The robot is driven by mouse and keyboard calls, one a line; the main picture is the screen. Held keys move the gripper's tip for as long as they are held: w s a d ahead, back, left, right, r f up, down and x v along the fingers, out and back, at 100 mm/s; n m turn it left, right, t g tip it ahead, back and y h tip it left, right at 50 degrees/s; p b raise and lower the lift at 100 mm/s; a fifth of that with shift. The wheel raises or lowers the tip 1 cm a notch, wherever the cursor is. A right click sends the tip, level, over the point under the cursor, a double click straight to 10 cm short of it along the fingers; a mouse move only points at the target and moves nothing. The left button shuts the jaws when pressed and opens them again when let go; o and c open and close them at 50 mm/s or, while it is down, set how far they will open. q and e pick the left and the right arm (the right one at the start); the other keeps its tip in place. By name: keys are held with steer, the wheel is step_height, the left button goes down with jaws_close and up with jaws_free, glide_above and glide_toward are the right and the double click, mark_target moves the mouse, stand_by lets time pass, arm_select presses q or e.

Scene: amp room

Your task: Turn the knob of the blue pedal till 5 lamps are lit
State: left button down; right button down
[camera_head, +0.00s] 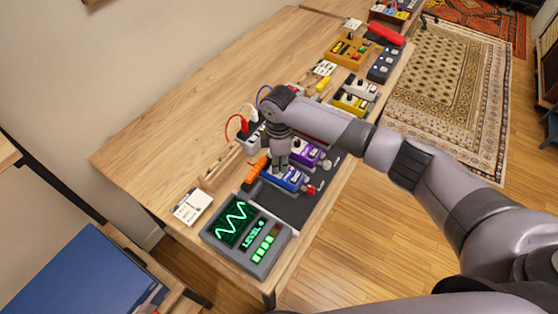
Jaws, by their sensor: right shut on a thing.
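The blue pedal (289,179) sits on a dark mat on the wooden table, with an orange plug at its left and a red plug at its right. My right gripper (277,166) reaches down onto it and is shut on its knob, which the fingers hide. The grey meter box (219,246) stands in front of the pedal. My left gripper is not in view.
A purple pedal (308,153) stands just behind the blue one. A white box with red and black leads (252,141) is at its left. A yellow pedal (350,102) and others stand farther back. A card (193,207) lies front left. The table's left side is clear.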

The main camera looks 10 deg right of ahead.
steer(key=shift+r+m+p, duration=0.2)
steer(key=shift+m+p, duration=1)
steer(key=shift+p, duration=0.05)
steer(key=shift+f+m+p, duration=0.1)
steer(key=shift+m+p, duration=1.1)
steer(key=shift+m, duration=0.4)
steer(key=c, duration=1.8)
jaws_free()
step_height(320, 180, up, 12)
steer(key=shift+f, duration=0.1)
